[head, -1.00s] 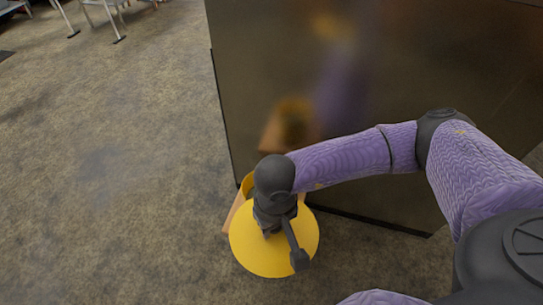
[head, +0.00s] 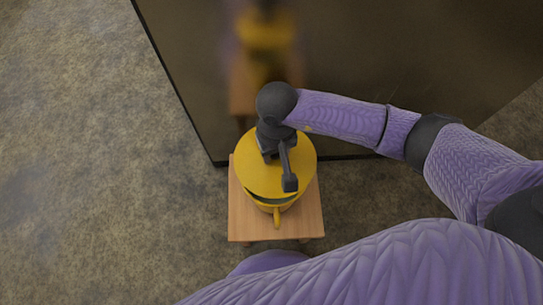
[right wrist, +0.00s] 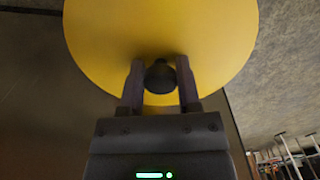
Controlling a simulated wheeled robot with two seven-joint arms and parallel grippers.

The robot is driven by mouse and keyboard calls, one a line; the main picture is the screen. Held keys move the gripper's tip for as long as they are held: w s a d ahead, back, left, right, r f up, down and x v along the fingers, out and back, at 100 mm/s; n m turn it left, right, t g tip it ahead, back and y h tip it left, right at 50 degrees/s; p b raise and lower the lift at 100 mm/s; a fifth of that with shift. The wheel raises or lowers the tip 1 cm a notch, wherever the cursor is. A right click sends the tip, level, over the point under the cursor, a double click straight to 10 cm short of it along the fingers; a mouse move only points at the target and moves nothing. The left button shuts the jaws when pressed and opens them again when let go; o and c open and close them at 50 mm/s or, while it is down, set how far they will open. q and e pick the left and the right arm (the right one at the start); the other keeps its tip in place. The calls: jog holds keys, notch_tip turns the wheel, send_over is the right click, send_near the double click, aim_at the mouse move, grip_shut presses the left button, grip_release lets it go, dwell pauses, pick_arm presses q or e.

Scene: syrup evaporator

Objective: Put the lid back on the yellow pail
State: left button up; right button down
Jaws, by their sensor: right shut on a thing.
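The round yellow lid (head: 298,158) is over the yellow pail (head: 262,207) in the head view and hides most of its mouth. A dark gap shows between the lid's near edge and the pail's near rim, so the lid is not flush there. My right gripper (head: 268,155) is shut on the lid's dark knob. In the right wrist view, the knob (right wrist: 161,78) is between both fingers, with the yellow lid (right wrist: 160,30) behind it. Whether the lid touches the far rim is hidden. My left gripper is not in view.
The pail stands on a small square wooden stool (head: 240,222). A large dark, shiny box-like body (head: 380,60) stands just behind it and reflects the scene. Open floor (head: 90,180) lies to the left.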

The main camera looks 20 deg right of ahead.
jog(key=shift+w+a+f, duration=0.1)
jog(key=shift+w+f, duration=0.2)
jog(key=shift+f, duration=0.55)
jog(key=shift+r, duration=0.1)
jog(key=f+b, duration=0.4)
jog(key=f, duration=0.1)
jog(key=shift+s+f, duration=0.2)
jog(key=shift+f, duration=0.05)
jog(key=shift+f+b, duration=0.25)
jog(key=shift+b, duration=0.05)
jog(key=shift+r, duration=0.1)
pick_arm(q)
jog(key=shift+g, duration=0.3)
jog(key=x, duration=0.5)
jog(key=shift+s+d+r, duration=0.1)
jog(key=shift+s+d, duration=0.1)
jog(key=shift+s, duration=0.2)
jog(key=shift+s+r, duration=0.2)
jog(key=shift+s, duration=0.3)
pick_arm(e)
jog(key=shift+s, duration=0.15)
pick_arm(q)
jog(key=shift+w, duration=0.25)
